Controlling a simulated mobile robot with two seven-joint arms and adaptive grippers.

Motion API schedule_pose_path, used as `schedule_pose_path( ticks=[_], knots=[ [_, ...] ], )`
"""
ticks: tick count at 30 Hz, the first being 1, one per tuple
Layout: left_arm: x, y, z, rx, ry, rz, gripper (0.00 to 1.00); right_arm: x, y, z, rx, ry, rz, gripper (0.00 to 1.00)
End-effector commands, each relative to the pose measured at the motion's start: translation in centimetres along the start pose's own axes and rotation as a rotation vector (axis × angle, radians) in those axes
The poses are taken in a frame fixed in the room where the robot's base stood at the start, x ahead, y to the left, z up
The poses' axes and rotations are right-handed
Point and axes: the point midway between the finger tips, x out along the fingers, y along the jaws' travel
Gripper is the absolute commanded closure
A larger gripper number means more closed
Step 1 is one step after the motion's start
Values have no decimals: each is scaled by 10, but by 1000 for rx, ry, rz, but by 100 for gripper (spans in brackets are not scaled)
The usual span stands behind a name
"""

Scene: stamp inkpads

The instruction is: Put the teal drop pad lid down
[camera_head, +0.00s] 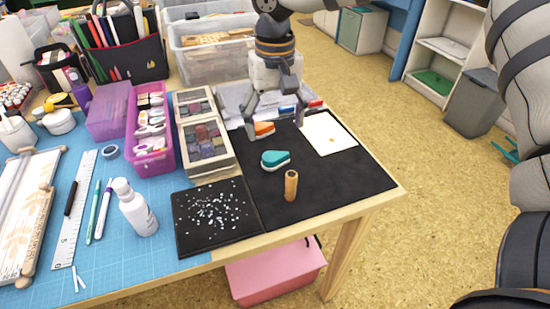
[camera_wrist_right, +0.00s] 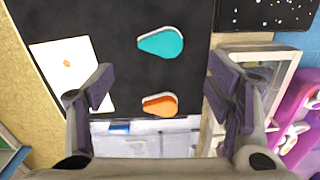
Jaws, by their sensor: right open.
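A teal drop-shaped pad (camera_head: 275,159) with a white edge lies on the black mat (camera_head: 330,185); it also shows in the right wrist view (camera_wrist_right: 162,43). Its teal top sits over the white part, and I cannot tell whether the lid is separate or fully seated. An orange drop pad (camera_head: 264,129) lies behind it, also in the right wrist view (camera_wrist_right: 160,105). My right gripper (camera_head: 275,120) is open and empty above the mat's back part, around the orange pad in view and behind the teal one. Its two fingers (camera_wrist_right: 160,82) stand wide apart. My left gripper is not in view.
A wooden stamp handle (camera_head: 291,185) stands in front of the teal pad. A white card (camera_head: 328,134) lies to the right. A stamp box (camera_head: 204,139) and a black tray with pale bits (camera_head: 215,238) are to the left. The mat's right front is clear.

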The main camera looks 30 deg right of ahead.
Motion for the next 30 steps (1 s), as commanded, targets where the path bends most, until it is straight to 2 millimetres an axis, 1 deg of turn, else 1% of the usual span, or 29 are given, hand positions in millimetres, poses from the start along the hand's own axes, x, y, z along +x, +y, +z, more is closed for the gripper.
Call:
schedule_pose_path(
  ticks=[1,5,12,15,20,21,26,29,30],
  knots=[
    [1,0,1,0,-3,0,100,10,0,0,0,-3,2,27],
    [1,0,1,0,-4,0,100,25,0,1,1,-2,2,27],
    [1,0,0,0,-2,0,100,68,1,5,1,-1,3,27],
    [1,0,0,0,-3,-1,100,74,0,5,1,1,1,27],
    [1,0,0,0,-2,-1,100,74,0,5,2,2,0,27],
    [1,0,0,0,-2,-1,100,74,0,5,2,2,0,34],
    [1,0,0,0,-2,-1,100,73,0,5,2,2,0,60],
    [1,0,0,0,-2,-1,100,73,0,5,2,2,0,61],
    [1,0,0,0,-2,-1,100,73,0,5,2,2,0,63]
  ],
)
